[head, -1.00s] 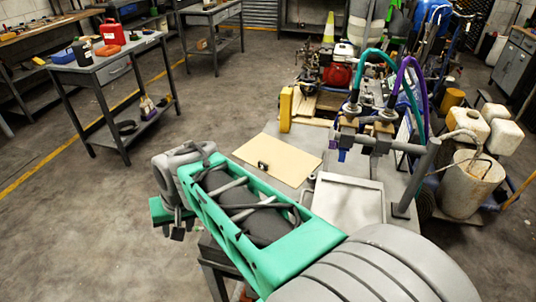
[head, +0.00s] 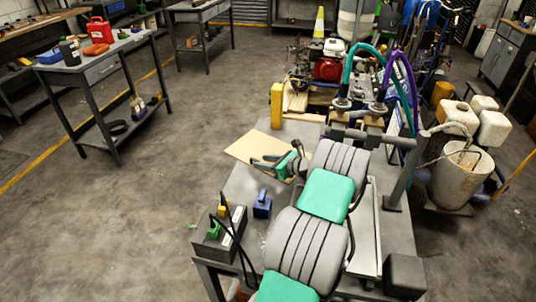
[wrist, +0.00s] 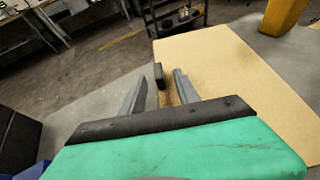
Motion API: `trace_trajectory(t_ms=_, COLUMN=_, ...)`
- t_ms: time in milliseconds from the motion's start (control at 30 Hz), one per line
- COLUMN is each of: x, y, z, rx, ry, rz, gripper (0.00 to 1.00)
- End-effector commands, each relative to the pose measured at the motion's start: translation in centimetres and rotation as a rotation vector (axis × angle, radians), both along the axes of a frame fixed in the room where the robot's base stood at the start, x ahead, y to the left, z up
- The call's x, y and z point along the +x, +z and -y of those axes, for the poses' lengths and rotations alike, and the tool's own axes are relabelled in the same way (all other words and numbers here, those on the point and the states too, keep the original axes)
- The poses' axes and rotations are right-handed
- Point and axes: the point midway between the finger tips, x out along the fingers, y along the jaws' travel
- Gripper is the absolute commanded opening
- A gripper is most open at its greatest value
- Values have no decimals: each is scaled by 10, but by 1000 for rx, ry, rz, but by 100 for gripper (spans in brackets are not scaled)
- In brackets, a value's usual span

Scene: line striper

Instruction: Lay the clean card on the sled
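A flat tan card (head: 247,147) lies on the grey bench, partly hidden by my gripper; it also shows in the wrist view (wrist: 250,75). A small dark tab (wrist: 158,75) stands at the card's near-left part. My gripper (wrist: 158,88) is open, with its two grey fingers apart and the tab showing between them, a little beyond the tips. In the head view my gripper (head: 262,163) is low over the card. I cannot tell whether the fingers touch anything.
A yellow block (head: 277,104) stands at the card's far edge. A blue block (head: 262,206) and a dark box with coloured handles (head: 220,238) sit on the near left of the bench. A grey post and crossbar with hoses (head: 397,180) rise at the right.

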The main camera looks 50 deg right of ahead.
Motion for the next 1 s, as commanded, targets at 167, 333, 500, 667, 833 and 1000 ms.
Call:
trace_trajectory(t_ms=167, x=29, y=-11, z=-5, rx=-2, ry=4, rz=-1, gripper=38)
trace_trajectory(t_ms=333, x=31, y=-13, z=-5, rx=-2, ry=2, rz=-2, gripper=38)
trace_trajectory(t_ms=500, x=31, y=-13, z=-5, rx=-2, ry=3, rz=-2, gripper=28)
trace_trajectory(t_ms=667, x=31, y=-13, z=-5, rx=-2, ry=3, rz=-2, gripper=15)
trace_trajectory(t_ms=833, x=31, y=-13, z=-5, rx=-2, ry=3, rz=-2, gripper=1)
trace_trajectory(t_ms=1000, x=31, y=-13, z=-5, rx=-2, ry=3, rz=-3, gripper=0)
